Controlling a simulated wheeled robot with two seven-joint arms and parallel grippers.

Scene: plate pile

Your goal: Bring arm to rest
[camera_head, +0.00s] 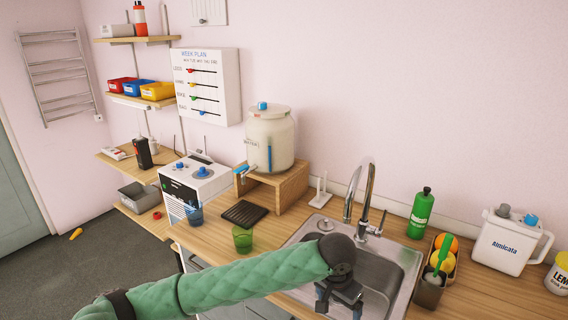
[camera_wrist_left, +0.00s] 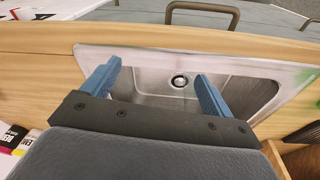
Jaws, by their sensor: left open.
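My left arm, in a green sleeve, reaches in from the left in the head view. Its gripper (camera_head: 338,300) hangs over the near part of the metal sink (camera_head: 400,262). In the left wrist view the two blue fingers of the gripper (camera_wrist_left: 157,88) stand wide apart with nothing between them. The sink basin and its drain (camera_wrist_left: 180,81) show beyond and between the fingers. My right gripper is in neither view.
A tap (camera_head: 364,205) rises behind the sink. A green cup (camera_head: 243,239) and a black rack (camera_head: 244,213) stand left of it. A dispenser (camera_head: 270,140) sits on a wooden stand.

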